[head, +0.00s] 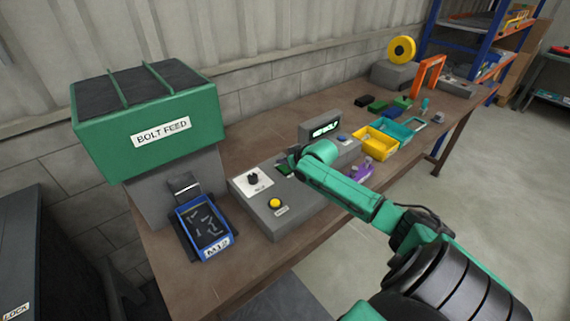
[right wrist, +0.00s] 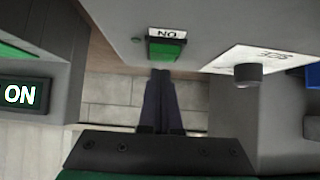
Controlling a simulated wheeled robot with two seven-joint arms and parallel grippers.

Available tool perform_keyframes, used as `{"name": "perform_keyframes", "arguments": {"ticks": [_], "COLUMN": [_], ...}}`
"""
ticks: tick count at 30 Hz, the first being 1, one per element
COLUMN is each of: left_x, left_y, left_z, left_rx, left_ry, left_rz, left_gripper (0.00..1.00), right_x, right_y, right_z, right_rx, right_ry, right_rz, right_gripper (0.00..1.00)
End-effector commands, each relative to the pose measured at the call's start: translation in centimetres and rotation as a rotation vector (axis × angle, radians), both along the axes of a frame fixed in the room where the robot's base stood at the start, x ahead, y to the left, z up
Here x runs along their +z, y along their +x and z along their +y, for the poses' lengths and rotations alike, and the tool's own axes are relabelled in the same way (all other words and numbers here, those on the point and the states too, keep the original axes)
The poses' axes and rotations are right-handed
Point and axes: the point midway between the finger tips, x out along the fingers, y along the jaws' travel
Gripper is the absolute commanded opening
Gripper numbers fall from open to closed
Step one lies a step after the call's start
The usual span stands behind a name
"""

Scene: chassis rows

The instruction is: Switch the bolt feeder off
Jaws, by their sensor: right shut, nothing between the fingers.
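The bolt feeder (head: 147,115) has a green hopper marked "BOLT FEED" and stands at the left end of the bench. A grey control box (head: 295,219) beside it carries a dark green switch (head: 284,169), a knob on a white plate (head: 253,180) and a yellow button (head: 274,203). In the right wrist view the green switch (right wrist: 166,50) has a label reading "ON" upside down. My right gripper (right wrist: 160,73) is shut and empty, its tips just in front of the switch in that view; I cannot tell if they touch. My left gripper is out of view.
A blue tray of bolts (head: 205,254) marked "M12" sits at the feeder's foot. A lit display (head: 324,128) stands behind my right gripper. Yellow (head: 367,145) and teal bins lie further right. Bare bench (head: 245,148) shows behind the control box.

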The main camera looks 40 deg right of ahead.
Motion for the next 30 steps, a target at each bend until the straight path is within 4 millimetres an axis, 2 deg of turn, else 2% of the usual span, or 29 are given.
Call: {"name": "perform_keyframes", "arguments": {"ticks": [10, 14, 17, 19, 24, 30], "left_x": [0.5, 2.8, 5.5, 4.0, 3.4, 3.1], "left_y": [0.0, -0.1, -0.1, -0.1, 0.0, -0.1], "left_z": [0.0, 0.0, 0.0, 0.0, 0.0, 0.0], "left_rx": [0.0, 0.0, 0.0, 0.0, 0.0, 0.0], "left_ry": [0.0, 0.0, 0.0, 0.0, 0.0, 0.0], "left_rz": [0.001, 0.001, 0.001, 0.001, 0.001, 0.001], "left_gripper": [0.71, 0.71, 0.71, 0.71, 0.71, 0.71], "right_x": [0.5, 2.7, 5.4, 5.1, 8.3, 11.1], "right_y": [0.1, 0.3, 0.5, -0.7, -3.3, -5.3], "right_z": [0.0, 0.2, 0.3, 0.3, 0.4, 0.5], "right_rx": [0.0, 0.0, -0.001, 0.0, 0.001, -0.001], "right_ry": [0.001, 0.001, 0.002, -0.003, -0.003, 0.001], "right_rz": [0.0, 0.0, 0.0, 0.004, 0.005, 0.002], "right_gripper": [0.0, 0.0, 0.0, 0.0, 0.0, 0.0]}}
